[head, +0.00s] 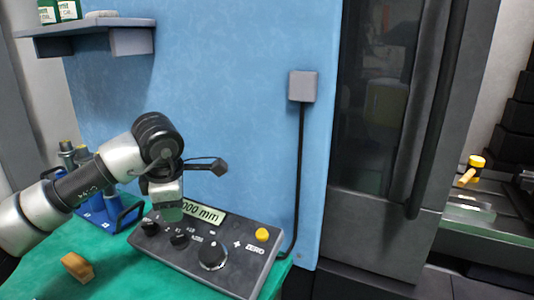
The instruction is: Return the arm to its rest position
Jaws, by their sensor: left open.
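My left arm comes in from the left. Its gripper (168,208) hangs over the left part of a dark control box, in front of its display. The gripper is open, and I see nothing held in it. The control box (225,262) has a display (208,212) reading "000 mm" in its visible part, several black knobs and a yellow button (262,234) marked ZERO. The gripper hides part of the display. I cannot tell whether the fingers touch the box. My right gripper is not in view.
The box stands on a green table (125,275). A yellow-brown block (77,267) lies at the front left. A blue rack (128,216) with cylindrical items stands behind the arm. A shelf (85,30) sticks out at upper left. A dark cabinet (395,235) stands right.

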